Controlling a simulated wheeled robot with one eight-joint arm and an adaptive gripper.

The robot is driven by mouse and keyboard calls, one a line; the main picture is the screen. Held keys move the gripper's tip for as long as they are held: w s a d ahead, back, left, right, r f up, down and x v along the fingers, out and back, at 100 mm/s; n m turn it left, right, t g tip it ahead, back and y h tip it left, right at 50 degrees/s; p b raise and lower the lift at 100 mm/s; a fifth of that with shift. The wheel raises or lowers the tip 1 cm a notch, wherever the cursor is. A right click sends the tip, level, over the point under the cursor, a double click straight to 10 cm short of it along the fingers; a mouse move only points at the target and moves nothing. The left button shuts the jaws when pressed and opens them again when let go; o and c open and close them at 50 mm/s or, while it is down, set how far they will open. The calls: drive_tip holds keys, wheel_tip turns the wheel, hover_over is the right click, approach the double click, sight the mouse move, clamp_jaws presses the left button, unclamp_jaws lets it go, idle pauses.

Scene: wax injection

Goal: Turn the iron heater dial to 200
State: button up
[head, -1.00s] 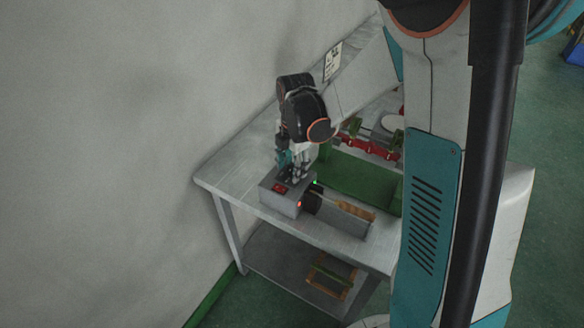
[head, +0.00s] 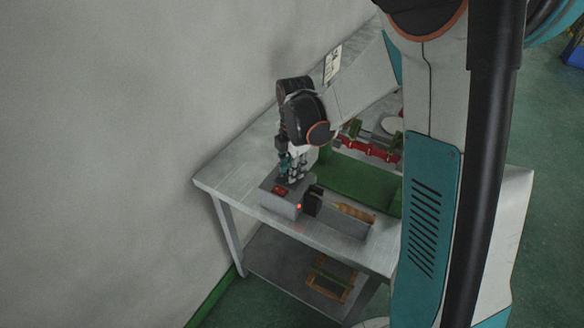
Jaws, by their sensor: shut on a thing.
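The iron heater is a small grey box (head: 284,203) near the left end of the table. A red switch (head: 280,190) is on its top and a small red light (head: 299,206) is on its front side. My gripper (head: 293,178) points down onto the top of the box, behind the red switch. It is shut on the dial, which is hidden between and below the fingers. The dial's marks and setting cannot be read. A soldering-type iron with a wooden handle (head: 354,211) lies beside the box, by a black round part (head: 313,200).
A green tray or machine base (head: 362,177) is to the right, with red parts (head: 368,147) behind it. A plain wall is at the left. A wooden frame (head: 331,281) lies on the lower shelf. The table's left end (head: 222,178) is clear.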

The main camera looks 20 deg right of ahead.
drive_tip(key=m, duration=0.8)
drive_tip(key=shift+m+b, duration=0.3)
drive_tip(key=m, duration=0.4)
drive_tip(key=shift+w+a+m+h, duration=0.1)
drive_tip(key=shift+m+h, duration=0.2)
drive_tip(key=m, duration=0.8)
drive_tip(key=shift+g, duration=0.3)
drive_tip(key=m, duration=0.4)
drive_tip(key=shift+w+m, duration=0.1)
drive_tip(key=shift+m, duration=0.2)
drive_tip(key=m, duration=0.3)
drive_tip(key=shift+m, duration=0.3)
drive_tip(key=shift+m+g, duration=0.3)
drive_tip(key=shift+m, duration=1.8)
